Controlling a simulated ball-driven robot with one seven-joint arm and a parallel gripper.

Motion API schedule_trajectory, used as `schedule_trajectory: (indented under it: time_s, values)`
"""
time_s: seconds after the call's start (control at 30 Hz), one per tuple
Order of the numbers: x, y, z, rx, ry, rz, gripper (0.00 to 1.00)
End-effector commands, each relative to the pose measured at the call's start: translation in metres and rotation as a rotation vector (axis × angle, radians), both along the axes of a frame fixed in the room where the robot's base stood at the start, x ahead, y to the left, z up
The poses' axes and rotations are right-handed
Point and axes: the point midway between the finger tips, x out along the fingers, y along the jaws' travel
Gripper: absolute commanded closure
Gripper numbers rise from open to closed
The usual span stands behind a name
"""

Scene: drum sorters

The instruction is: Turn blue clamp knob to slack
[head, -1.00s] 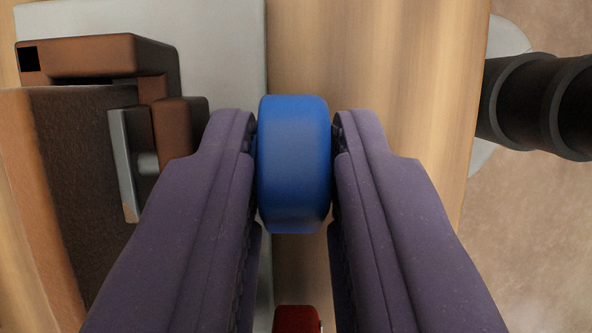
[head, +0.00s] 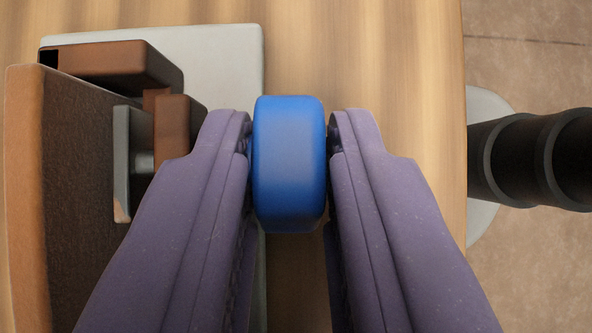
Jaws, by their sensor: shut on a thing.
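The blue clamp knob (head: 289,165) is a thick rounded disc in the middle of the head view, seen on its rim. My gripper (head: 291,140) has its two purple fingers on either side of the knob and is shut on it. The brown clamp frame (head: 115,62) with a grey pad (head: 122,165) stands to the left of my left finger. The pad is close to a dark brown board or panel (head: 85,185), and I cannot tell if they touch. Any shaft between knob and clamp is hidden by my left finger.
A pale grey plate (head: 215,60) lies under the clamp on the wooden table (head: 380,60). The table's right edge is near. Beyond it, a black ribbed cylinder (head: 530,160) on a pale round base stands over the brown floor. The tabletop above the knob is clear.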

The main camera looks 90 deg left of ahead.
Motion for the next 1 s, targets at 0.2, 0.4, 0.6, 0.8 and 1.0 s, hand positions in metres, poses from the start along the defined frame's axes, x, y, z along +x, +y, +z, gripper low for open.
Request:
schedule_trajectory:
  time_s: [0.2, 0.4, 0.6, 0.8, 1.0]
  values:
    - [0.002, 0.000, 0.000, -0.001, -0.005, 0.002, 0.57]
    - [0.002, 0.000, 0.001, 0.000, -0.003, 0.002, 0.57]
    - [0.011, 0.015, 0.022, 0.000, -0.006, 0.005, 0.57]
    - [0.023, 0.034, 0.051, 0.000, -0.004, 0.005, 0.57]
    - [0.027, 0.041, 0.062, 0.000, -0.004, 0.002, 0.57]
